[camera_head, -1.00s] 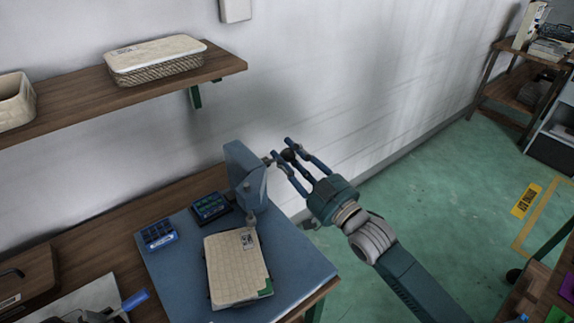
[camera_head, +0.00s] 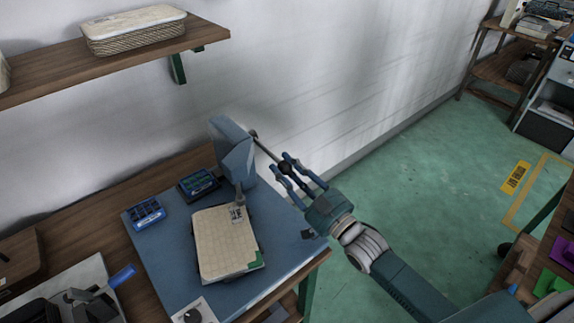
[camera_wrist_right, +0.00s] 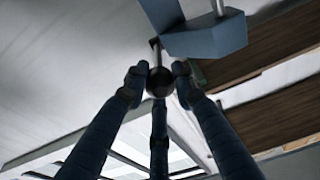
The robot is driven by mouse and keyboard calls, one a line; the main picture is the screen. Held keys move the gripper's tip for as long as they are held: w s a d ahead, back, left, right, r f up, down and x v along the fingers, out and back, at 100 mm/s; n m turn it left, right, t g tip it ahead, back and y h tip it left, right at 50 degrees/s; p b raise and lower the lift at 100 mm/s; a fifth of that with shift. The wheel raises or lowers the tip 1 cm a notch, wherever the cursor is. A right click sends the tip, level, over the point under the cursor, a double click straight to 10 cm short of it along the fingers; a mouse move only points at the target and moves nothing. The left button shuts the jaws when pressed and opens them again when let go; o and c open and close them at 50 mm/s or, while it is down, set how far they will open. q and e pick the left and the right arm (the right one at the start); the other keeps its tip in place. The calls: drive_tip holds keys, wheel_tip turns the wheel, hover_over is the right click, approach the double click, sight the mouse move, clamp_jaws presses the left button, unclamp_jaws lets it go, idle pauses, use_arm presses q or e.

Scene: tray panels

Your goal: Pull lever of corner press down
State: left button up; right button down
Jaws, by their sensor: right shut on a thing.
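The corner press (camera_head: 233,155) is a blue-grey upright block on the blue work surface of the bench. Its lever (camera_head: 265,147) is a thin rod coming out of the press's right side, sloping down to a dark ball knob. My right gripper (camera_head: 287,166) has its fingers closed around the knob. In the right wrist view the dark ball (camera_wrist_right: 160,82) sits between the fingertips, with the press body (camera_wrist_right: 205,38) above it. A cream tray panel (camera_head: 225,243) with a small label lies under the press head.
A shelf (camera_head: 110,62) with a lidded basket (camera_head: 135,28) hangs on the wall above. A tool with a blue handle (camera_head: 122,275) lies at lower left. Green floor right of the bench is open.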

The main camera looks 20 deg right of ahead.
use_arm(q)
drive_tip(key=shift+s+f, duration=0.3)
drive_tip(key=shift+f, duration=0.05)
idle(1.1)
